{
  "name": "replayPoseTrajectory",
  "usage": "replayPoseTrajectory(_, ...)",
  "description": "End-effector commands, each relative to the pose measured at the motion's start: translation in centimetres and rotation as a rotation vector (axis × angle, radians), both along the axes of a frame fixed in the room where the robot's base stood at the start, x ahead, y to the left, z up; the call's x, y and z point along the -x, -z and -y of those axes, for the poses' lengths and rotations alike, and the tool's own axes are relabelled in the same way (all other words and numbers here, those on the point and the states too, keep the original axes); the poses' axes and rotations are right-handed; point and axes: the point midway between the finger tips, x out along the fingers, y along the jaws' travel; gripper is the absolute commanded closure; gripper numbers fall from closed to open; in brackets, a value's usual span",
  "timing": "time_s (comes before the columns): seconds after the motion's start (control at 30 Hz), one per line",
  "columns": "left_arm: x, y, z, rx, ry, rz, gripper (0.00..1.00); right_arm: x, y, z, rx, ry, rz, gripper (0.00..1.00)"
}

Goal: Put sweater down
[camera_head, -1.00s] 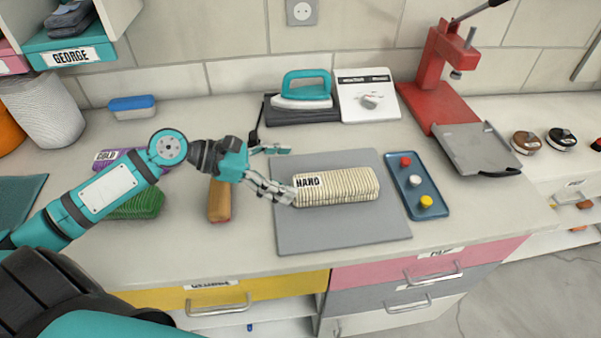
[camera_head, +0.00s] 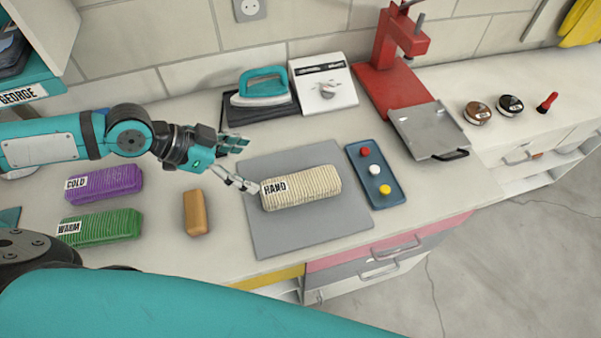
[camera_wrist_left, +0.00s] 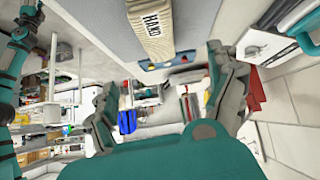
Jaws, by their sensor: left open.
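The cream folded knit sweater (camera_head: 303,188) with a "HAND" label lies on the grey mat (camera_head: 338,227) on the counter. It also shows at the top of the left wrist view (camera_wrist_left: 154,32). My left gripper (camera_head: 243,164) is open and empty, just left of the sweater's labelled end. Its spread fingers show in the left wrist view (camera_wrist_left: 165,92) with nothing between them. In the head view the lower finger ends close to the label; I cannot tell whether it touches. My right gripper is not in view.
A purple sweater (camera_head: 110,184), a green sweater (camera_head: 108,227) and a wooden block (camera_head: 195,212) lie left. Behind stand a teal iron (camera_head: 262,88) and a white scale (camera_head: 324,84). A blue tray (camera_head: 391,187) and red press (camera_head: 386,62) are right.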

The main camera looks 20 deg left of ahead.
Motion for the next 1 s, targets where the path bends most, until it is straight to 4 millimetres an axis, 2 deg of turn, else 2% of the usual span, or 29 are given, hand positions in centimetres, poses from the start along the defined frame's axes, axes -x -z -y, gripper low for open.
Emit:
replayPoseTrajectory(0.17, -0.1, 0.5, 0.3, -0.033, 0.049, 0.043, 0.1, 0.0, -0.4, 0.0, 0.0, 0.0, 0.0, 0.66)
replayPoseTrajectory(0.6, -3.6, 6.7, 5.7, -0.031, 0.049, 0.04, 0.1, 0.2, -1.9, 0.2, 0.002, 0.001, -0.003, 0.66)
replayPoseTrajectory(0.87, -4.6, 8.6, 7.0, -0.034, 0.046, 0.04, 0.1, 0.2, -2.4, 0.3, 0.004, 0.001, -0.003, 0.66)
replayPoseTrajectory(1.0, -4.9, 9.6, 7.9, -0.032, 0.047, 0.037, 0.1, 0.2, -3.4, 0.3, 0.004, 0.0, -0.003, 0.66)
